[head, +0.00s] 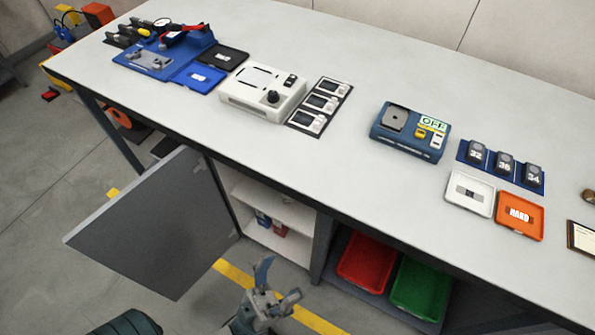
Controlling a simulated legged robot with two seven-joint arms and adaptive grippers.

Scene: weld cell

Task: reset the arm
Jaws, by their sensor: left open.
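My left gripper (277,283) shows at the bottom middle of the head view. Its fingers are apart with nothing between them. It is in front of the bench and below the level of its top, near the yellow floor line. A dark rounded part of my own body shows at the bottom left. My right gripper is not in view.
The long bench (350,75) holds a blue fixture (165,62), a white device (262,92), a blue OFF box (410,130), and white (470,193) and orange (520,215) trays. An open cabinet door (155,225) juts out left of my gripper. Red (367,262) and green (420,288) bins sit below.

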